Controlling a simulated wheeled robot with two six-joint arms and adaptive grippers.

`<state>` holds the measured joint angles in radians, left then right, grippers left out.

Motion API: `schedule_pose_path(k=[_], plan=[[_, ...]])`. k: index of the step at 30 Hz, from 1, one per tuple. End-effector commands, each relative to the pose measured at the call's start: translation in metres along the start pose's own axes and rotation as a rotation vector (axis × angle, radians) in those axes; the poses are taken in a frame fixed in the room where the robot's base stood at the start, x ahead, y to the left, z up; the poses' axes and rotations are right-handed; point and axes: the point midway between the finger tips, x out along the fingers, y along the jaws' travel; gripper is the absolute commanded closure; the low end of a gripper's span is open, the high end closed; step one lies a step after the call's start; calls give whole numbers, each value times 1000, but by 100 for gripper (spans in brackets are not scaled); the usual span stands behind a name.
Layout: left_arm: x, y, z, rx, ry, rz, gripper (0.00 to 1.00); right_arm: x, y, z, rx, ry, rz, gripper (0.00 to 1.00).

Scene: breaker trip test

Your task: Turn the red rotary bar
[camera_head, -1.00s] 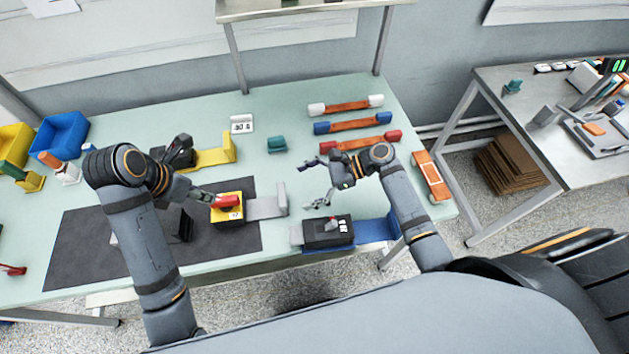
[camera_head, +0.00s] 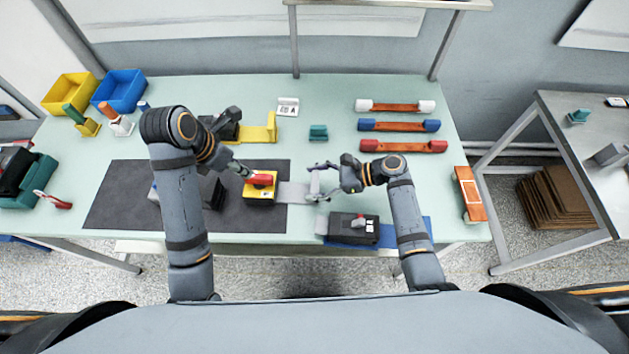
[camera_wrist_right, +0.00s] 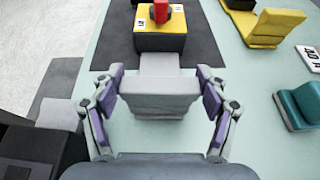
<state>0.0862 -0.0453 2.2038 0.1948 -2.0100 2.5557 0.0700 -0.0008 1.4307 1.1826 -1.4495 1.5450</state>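The red rotary bar (camera_head: 263,180) sits on top of a yellow box (camera_head: 259,198) on the dark mat. The bar (camera_wrist_right: 162,13) and the box (camera_wrist_right: 160,42) also show at the top of the right wrist view. My left gripper (camera_head: 241,170) is at the bar's left end; its fingers are too small to tell open from shut or contact. A grey plate (camera_head: 292,192) extends right from the box to an upright grey block (camera_wrist_right: 160,98). My right gripper (camera_head: 316,183) has its fingers apart, one on each side of this block, with narrow gaps in the wrist view (camera_wrist_right: 160,92).
A black box with a grey lever (camera_head: 352,229) stands just in front of my right gripper. A yellow bracket (camera_head: 262,131), a teal block (camera_head: 318,132) and a white label stand (camera_head: 288,106) are behind. Copper bars (camera_head: 402,146) lie at the back right.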

Motion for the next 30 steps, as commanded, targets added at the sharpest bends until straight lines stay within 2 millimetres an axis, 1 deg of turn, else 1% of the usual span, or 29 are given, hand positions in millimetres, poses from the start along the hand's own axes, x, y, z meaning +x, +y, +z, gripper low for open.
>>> schedule_pose_path(k=[1,10,13,15,19,21,23,26,29,30], plan=[[0,0,0,0,0,0,62,0,0,0,0,0,0,42],[0,0,0,0,0,0,62,0,0,0,0,0,0,83],[0,0,0,0,0,0,62,0,0,0,0,0,0,84],[0,0,0,0,0,0,58,0,0,0,0,1,0,84],[0,0,0,3,0,0,58,0,0,0,0,1,0,84],[1,0,0,35,0,-5,58,0,0,0,0,1,0,84],[3,1,1,106,0,-14,58,0,0,0,0,1,0,84],[9,2,2,330,-6,-45,58,0,0,0,0,1,0,84],[17,4,3,646,-24,-91,58,0,0,0,0,1,0,84],[20,5,4,781,-38,-109,58,0,0,0,0,1,0,84]])
